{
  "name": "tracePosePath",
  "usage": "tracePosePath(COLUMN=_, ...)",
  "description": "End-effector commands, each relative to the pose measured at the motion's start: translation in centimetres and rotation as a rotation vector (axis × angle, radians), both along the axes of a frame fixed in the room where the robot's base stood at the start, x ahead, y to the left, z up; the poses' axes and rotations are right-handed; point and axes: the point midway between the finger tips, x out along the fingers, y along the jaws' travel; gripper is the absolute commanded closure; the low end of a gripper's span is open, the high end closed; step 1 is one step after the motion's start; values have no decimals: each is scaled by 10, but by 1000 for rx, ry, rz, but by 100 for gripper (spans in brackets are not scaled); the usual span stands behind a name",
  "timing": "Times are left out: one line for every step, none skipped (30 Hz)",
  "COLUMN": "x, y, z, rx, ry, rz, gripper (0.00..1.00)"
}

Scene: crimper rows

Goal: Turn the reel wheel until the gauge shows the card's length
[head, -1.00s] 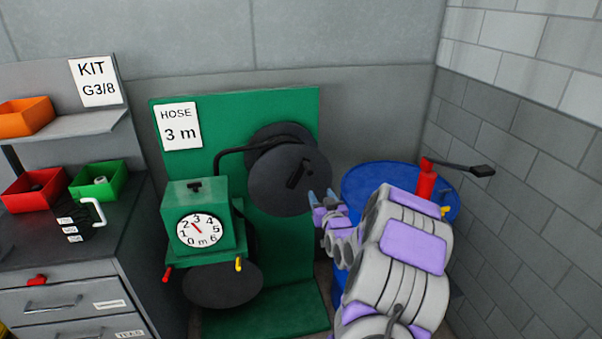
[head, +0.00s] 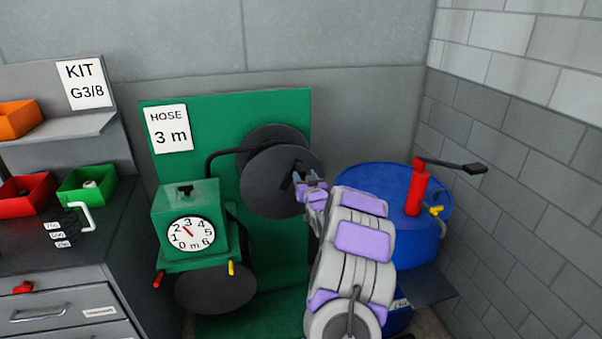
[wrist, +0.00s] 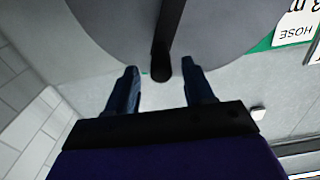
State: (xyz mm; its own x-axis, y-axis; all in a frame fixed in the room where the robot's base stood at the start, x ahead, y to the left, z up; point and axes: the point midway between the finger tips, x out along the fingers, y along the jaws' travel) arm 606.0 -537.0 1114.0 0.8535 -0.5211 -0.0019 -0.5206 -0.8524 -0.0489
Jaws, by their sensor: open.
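The reel wheel (head: 268,192) is a dark disc on a green panel, with a dark handle (head: 297,172) on its face. My gripper (head: 304,182) is at the wheel's right side, by the handle. In the wrist view, the open fingers (wrist: 159,72) stand on either side of the handle's end (wrist: 160,70), with gaps on both sides. The round white gauge (head: 191,234) is on a green box; its needle points up-left, seemingly between 2 and 3. The card (head: 169,129) reads "HOSE 3 m".
A blue drum (head: 365,176) with a red pump (head: 416,190) and dark lever stands right of the wheel, near my arm. A dark disc (head: 215,289) sits below the gauge box. Drawers and bins (head: 86,184) are at left.

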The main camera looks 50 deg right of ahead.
Motion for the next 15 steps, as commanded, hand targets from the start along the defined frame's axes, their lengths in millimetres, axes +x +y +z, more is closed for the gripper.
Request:
tracePosePath(x=6, y=-3, z=-2, rx=-2, ry=2, rz=1, gripper=48)
tracePosePath(x=9, y=-5, z=-2, rx=-2, ry=2, rz=1, gripper=48)
tracePosePath(x=13, y=-7, z=-1, rx=-2, ry=0, rz=1, gripper=48)
tracePosePath(x=17, y=-9, z=0, rx=-4, ry=-1, rz=1, gripper=48)
tracePosePath(x=20, y=-11, z=1, rx=-5, ry=-3, rz=2, gripper=48)
tracePosePath(x=23, y=-13, z=0, rx=-4, ry=-1, rz=1, gripper=48)
tracePosePath(x=26, y=-15, z=-1, rx=-2, ry=0, rz=1, gripper=48)
tracePosePath(x=28, y=-16, z=-2, rx=-2, ry=2, rz=1, gripper=48)
tracePosePath(x=31, y=-18, z=-2, rx=-1, ry=3, rz=1, gripper=48)
tracePosePath(x=33, y=-20, z=-2, rx=-1, ry=3, rz=0, gripper=48)
tracePosePath(x=34, y=-21, z=-1, rx=-1, ry=2, rz=0, gripper=48)
tracePosePath(x=36, y=-23, z=0, rx=-2, ry=1, rz=0, gripper=48)
tracePosePath(x=37, y=-23, z=0, rx=-2, ry=0, rz=-1, gripper=48)
tracePosePath(x=39, y=-24, z=0, rx=-2, ry=0, rz=0, gripper=48)
tracePosePath(x=40, y=-24, z=0, rx=-1, ry=0, rz=0, gripper=48)
